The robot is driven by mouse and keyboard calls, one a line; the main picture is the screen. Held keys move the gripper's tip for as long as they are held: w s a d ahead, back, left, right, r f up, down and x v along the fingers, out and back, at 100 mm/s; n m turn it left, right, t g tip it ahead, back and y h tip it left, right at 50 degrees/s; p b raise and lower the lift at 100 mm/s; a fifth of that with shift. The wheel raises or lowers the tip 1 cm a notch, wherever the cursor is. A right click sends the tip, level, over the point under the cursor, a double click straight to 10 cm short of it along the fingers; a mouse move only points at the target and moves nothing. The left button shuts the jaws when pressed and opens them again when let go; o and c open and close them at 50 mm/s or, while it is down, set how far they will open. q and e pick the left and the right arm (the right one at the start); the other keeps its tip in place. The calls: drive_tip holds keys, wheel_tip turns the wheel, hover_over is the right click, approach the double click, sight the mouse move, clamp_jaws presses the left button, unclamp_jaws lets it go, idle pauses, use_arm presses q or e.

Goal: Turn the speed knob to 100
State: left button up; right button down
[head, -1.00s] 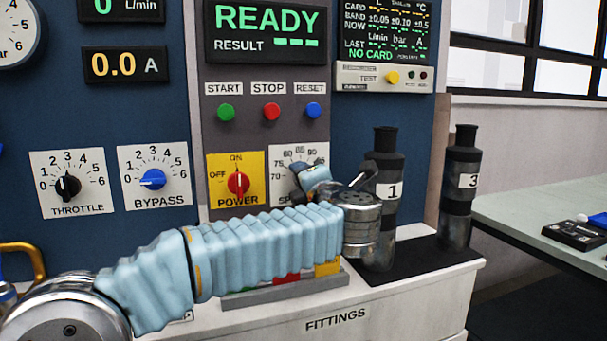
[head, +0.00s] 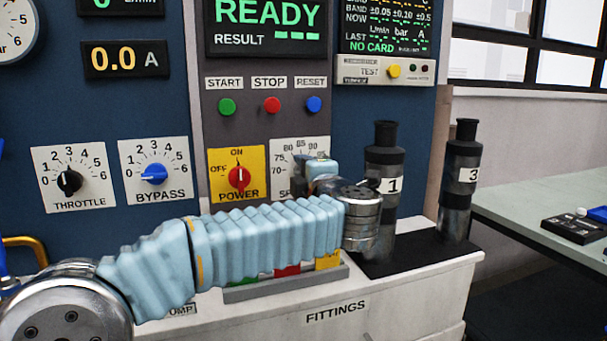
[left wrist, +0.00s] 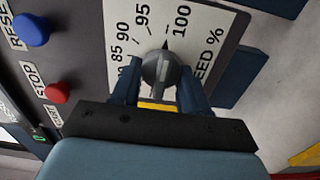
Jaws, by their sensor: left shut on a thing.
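The speed dial plate (head: 283,160) is on the panel right of the power switch, with its lower right covered by my left gripper (head: 320,168). In the left wrist view, the grey speed knob (left wrist: 158,70) sits between the two dark fingers of my left gripper (left wrist: 160,82), which is shut on it. In the head view the knob is hidden. My right gripper is in neither view.
The red power switch (head: 239,178) is left of the dial. STOP (head: 272,104) and RESET (head: 314,104) buttons are above. Dark cylinder 1 (head: 384,160) stands close to the right of my wrist, with cylinder 3 (head: 460,190) beyond. A low tray (head: 240,294) lies below my forearm.

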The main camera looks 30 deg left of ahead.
use_arm(q)
drive_tip(key=o, duration=1)
drive_tip(key=shift+d, duration=0.1)
drive_tip(key=b+v, duration=0.2)
drive_tip(key=v, duration=1.1)
drive_tip(key=shift+s+d, duration=0.2)
drive_tip(key=shift+s, duration=0.05)
